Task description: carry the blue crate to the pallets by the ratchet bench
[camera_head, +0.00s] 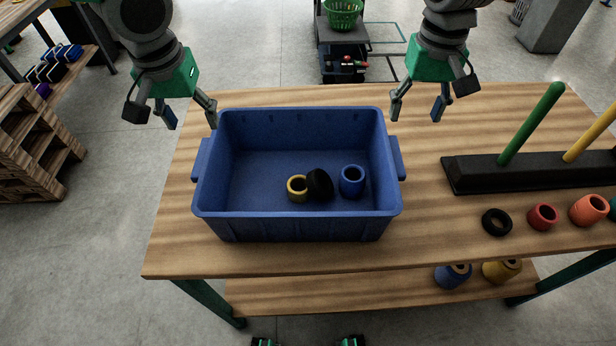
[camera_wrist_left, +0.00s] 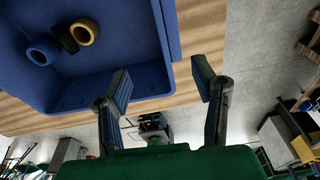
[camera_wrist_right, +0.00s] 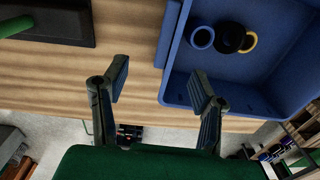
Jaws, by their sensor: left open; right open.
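The blue crate (camera_head: 300,228) stands upright on the wooden table, holding a yellow ring, a black ring and a blue ring. It has a handle on its left and right sides. My left gripper (camera_head: 190,118) is open and empty above the table's far edge, by the crate's far left corner. My right gripper (camera_head: 417,108) is open and empty off the crate's far right corner. In the left wrist view the crate (camera_wrist_left: 110,95) lies left of and between the fingers. In the right wrist view its wall (camera_wrist_right: 172,50) is near one fingertip. Wooden pallets (camera_head: 35,150) are stacked at the left.
The table (camera_head: 300,262) has a black base (camera_head: 480,175) with green and yellow pegs at right, and several loose rings in front of it. Rings lie on the lower shelf. A cart (camera_head: 343,55) with a green basket stands beyond. Grey floor is open between table and pallets.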

